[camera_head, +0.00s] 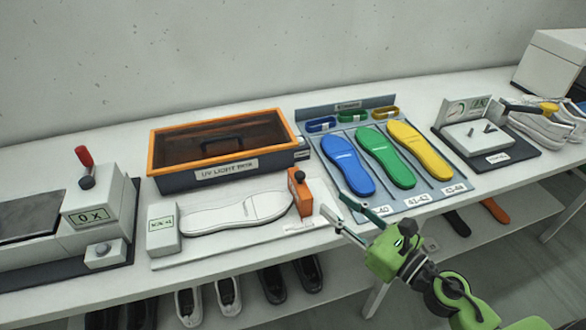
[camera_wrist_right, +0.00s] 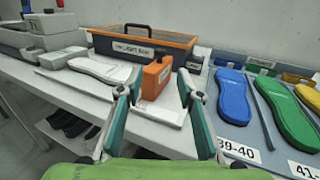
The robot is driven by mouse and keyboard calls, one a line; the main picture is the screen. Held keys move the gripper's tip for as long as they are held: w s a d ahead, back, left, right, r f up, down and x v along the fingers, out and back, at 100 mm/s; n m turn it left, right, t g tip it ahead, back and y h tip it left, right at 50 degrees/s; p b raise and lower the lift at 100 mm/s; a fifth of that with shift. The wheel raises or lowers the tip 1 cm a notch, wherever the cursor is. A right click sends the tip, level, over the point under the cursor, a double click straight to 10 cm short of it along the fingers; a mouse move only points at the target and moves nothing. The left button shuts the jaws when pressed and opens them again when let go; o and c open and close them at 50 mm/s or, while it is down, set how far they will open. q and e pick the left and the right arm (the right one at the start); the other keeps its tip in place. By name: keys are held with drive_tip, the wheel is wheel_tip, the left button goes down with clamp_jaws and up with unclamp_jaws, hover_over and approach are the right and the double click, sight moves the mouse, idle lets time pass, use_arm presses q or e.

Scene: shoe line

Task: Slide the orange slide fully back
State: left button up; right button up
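The orange slide (camera_head: 300,193) is an upright orange block with a dark knob on top. It stands at the right end of a white base plate (camera_head: 230,245), at the end of a white sole (camera_head: 237,213). In the right wrist view the orange slide (camera_wrist_right: 156,77) shows between and beyond my fingers. My right gripper (camera_head: 333,204) is open and empty, to the right of and in front of the slide, apart from it. It also shows in the right wrist view (camera_wrist_right: 160,90), with its fingers spread. My left gripper is not in view.
A UV light box (camera_head: 225,172) with an orange rim stands behind the plate. Blue (camera_head: 347,165), green (camera_head: 386,157) and yellow (camera_head: 420,150) soles lie on a grey board at right. A grey block (camera_head: 162,237) stands at the plate's left end. Shoes sit on the shelf below.

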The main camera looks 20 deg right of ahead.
sight(304, 177)
drive_tip(key=p+x, duration=0.1)
drive_tip(key=x, duration=0.1)
drive_tip(key=p+x, duration=0.2)
drive_tip(key=x, duration=0.1)
drive_tip(key=shift+w+r, duration=0.3)
drive_tip(key=shift+r, duration=0.05)
drive_tip(key=p+x, duration=0.2)
drive_tip(key=x, duration=0.4)
drive_tip(key=shift+w+a+f, duration=0.2)
drive_tip(key=shift+w+a, duration=0.05)
drive_tip(key=shift+w, duration=0.05)
drive_tip(key=shift+w+a+f, duration=0.15)
drive_tip(key=shift+w+a, duration=0.1)
drive_tip(key=shift+w, duration=0.2)
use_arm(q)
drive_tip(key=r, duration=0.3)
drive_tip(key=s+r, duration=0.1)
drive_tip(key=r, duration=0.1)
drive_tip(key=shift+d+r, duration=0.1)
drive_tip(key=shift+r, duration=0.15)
